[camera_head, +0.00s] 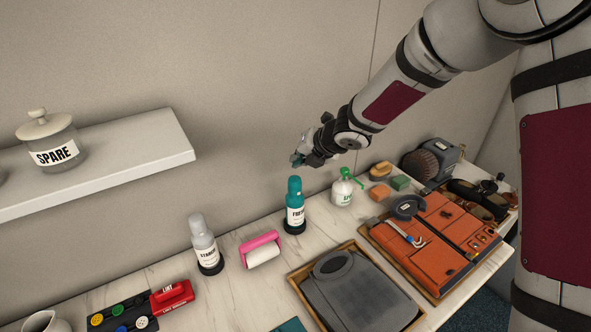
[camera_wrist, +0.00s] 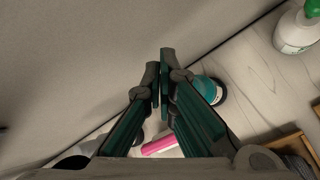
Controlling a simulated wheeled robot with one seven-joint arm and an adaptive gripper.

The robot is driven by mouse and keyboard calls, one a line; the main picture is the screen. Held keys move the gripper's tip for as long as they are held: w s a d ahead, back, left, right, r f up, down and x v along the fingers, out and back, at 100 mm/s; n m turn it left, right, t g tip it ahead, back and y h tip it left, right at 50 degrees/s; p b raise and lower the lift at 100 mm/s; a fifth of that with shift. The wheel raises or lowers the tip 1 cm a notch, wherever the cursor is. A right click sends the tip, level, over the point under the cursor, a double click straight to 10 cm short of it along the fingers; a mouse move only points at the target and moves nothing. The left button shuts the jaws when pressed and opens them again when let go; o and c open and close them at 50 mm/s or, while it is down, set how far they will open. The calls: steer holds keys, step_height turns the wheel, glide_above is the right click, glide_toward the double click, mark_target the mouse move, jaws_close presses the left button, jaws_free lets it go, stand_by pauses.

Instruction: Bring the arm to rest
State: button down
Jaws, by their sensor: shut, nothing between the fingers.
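My gripper (camera_head: 299,160) is in the air above the back of the counter, close to the wall, at the end of my reaching arm. In the wrist view my gripper (camera_wrist: 165,75) has its two teal-lined fingers together with nothing held. A teal bottle (camera_head: 295,205) stands upright on a dark round base below the gripper, apart from it. In the wrist view the teal bottle (camera_wrist: 212,90) shows partly hidden behind the right finger.
A white shelf (camera_head: 130,155) with a SPARE jar (camera_head: 50,145) is on the wall at left.

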steer(key=s+d+r+m+t+h, duration=0.1)
steer(key=s+d+r+m+h, duration=0.4)
steer(key=d+r+m, duration=0.45)
steer(key=s+d+r+m+h, duration=0.2)
steer(key=s+d+r+m, duration=0.55)
steer(key=d+m, duration=0.2)
steer(key=s+d+m+g+y+b, duration=0.1)
steer(key=s+d+m+g, duration=0.1)
steer(key=s+m, duration=1.4)
steer(key=s, duration=0.7)
steer(key=shift+s, duration=0.3)
steer(key=shift+r, duration=0.15)
